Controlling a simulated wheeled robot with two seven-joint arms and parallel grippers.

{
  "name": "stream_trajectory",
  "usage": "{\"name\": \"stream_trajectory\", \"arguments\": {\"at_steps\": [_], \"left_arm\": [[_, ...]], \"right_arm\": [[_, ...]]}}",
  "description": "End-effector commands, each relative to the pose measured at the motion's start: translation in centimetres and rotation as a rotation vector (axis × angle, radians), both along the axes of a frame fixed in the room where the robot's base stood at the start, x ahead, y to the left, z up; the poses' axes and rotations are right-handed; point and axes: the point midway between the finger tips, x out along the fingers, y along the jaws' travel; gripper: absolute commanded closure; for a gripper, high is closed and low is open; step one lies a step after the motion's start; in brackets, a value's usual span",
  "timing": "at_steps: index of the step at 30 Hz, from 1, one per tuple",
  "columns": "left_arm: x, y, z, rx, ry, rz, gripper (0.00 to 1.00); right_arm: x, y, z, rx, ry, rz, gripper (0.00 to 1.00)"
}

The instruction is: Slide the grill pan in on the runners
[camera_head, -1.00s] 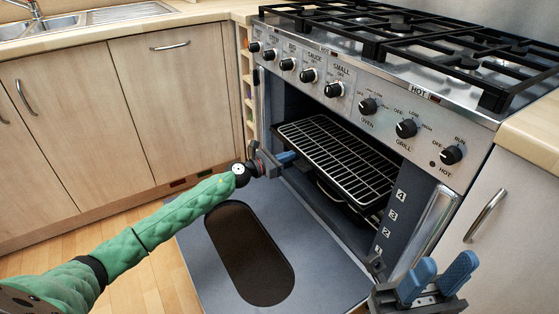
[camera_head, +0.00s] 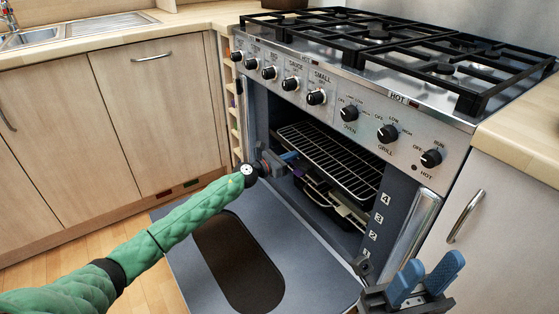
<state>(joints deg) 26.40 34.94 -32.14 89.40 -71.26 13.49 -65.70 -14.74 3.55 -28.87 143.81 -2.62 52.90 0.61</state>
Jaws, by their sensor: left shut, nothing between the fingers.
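The grill pan with its wire rack (camera_head: 335,160) lies in the upper part of the open oven, roughly level and well inside the cavity. Its far end is hidden under the control panel. My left gripper (camera_head: 290,157) is shut and empty at the oven mouth, its blue fingertips at the pan's front left edge. I cannot tell whether they touch it. My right gripper (camera_head: 425,276) is open and empty, in front of the oven's right side.
Another dark tray (camera_head: 316,192) sits lower in the oven. The oven door (camera_head: 190,256) is folded down, with a dark window. Numbered runner marks (camera_head: 378,218) line the right wall. A long metal handle (camera_head: 414,222) stands at the right. Cabinets flank the cooker.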

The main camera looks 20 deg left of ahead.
Motion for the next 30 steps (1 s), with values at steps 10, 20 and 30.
{"name": "stream_trajectory", "arguments": {"at_steps": [10, 20, 30], "left_arm": [[6.1, -4.9, 0.0, -0.001, -0.002, -0.001, 1.00], [8.5, -6.6, 0.0, 0.001, -0.001, 0.001, 1.00], [8.6, -6.5, 0.1, 0.000, -0.003, 0.003, 1.00]], "right_arm": [[0.1, 0.1, -0.5, -0.003, 0.001, -0.004, 0.64], [0.2, 0.4, -1.1, -0.023, 0.008, -0.008, 0.64], [0.1, 0.3, -1.2, -0.021, 0.010, -0.007, 0.64]]}}
